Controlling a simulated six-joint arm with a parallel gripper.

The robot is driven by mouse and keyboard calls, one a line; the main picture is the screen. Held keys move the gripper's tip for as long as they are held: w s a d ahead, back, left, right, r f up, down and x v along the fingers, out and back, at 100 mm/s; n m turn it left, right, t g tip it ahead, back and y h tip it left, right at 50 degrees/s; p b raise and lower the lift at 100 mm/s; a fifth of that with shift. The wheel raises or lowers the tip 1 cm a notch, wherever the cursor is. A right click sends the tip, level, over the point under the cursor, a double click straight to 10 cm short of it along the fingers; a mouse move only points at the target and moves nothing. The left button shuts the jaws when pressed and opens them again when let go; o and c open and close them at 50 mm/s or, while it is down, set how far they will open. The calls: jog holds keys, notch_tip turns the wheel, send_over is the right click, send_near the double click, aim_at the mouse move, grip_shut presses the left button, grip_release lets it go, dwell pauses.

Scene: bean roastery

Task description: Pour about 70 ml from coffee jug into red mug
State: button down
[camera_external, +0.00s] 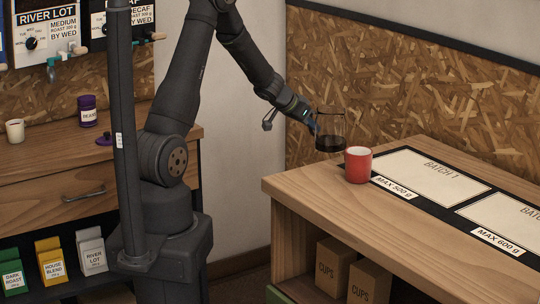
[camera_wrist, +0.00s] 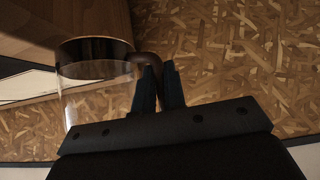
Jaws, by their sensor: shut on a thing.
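The coffee jug (camera_external: 330,128) is clear glass with dark coffee in its lower part. It looks about upright and is held just behind and left of the red mug, near the counter's far left corner. My gripper (camera_external: 311,123) is shut on its handle. In the wrist view the jug (camera_wrist: 92,85) is at the left, its dark coffee towards the top of the picture, and my fingers (camera_wrist: 159,86) close on the dark handle. The red mug (camera_external: 358,168) stands upright on the counter. Its contents cannot be made out.
The wooden counter (camera_external: 305,183) carries a black strip with white panels, including BATCH 1 (camera_external: 430,170), right of the mug. A chipboard wall (camera_external: 400,80) stands behind. A white mug (camera_external: 15,130) and a purple jar (camera_external: 87,110) are on the left bench.

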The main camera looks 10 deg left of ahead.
aim_at(339, 118)
jog(key=s+d+m, duration=0.1)
jog(key=d, duration=0.2)
jog(key=s+d+m+g+h, duration=0.1)
jog(key=s+d, duration=0.1)
jog(key=d, duration=0.1)
jog(key=s+d+m+g, duration=0.1)
jog(key=d, duration=0.2)
jog(key=shift+s+d+r+m, duration=0.3)
jog(key=shift+r+h, duration=0.15)
jog(key=shift+h, duration=0.15)
jog(key=shift+s+r+m+t, duration=0.4)
jog(key=shift+r+t, duration=0.1)
jog(key=shift+r, duration=0.25)
jog(key=shift+s+r+m+t, duration=0.4)
jog(key=shift+s+r+t, duration=0.25)
jog(key=shift+r+t, duration=0.25)
jog(key=s+d+r+m+t+h, duration=0.1)
jog(key=s+r+m+t, duration=0.4)
jog(key=s+r+t, duration=0.1)
jog(key=shift+r+t, duration=0.8)
jog(key=shift+r, duration=0.55)
jog(key=shift+s+r, duration=0.15)
jog(key=shift+s, duration=0.05)
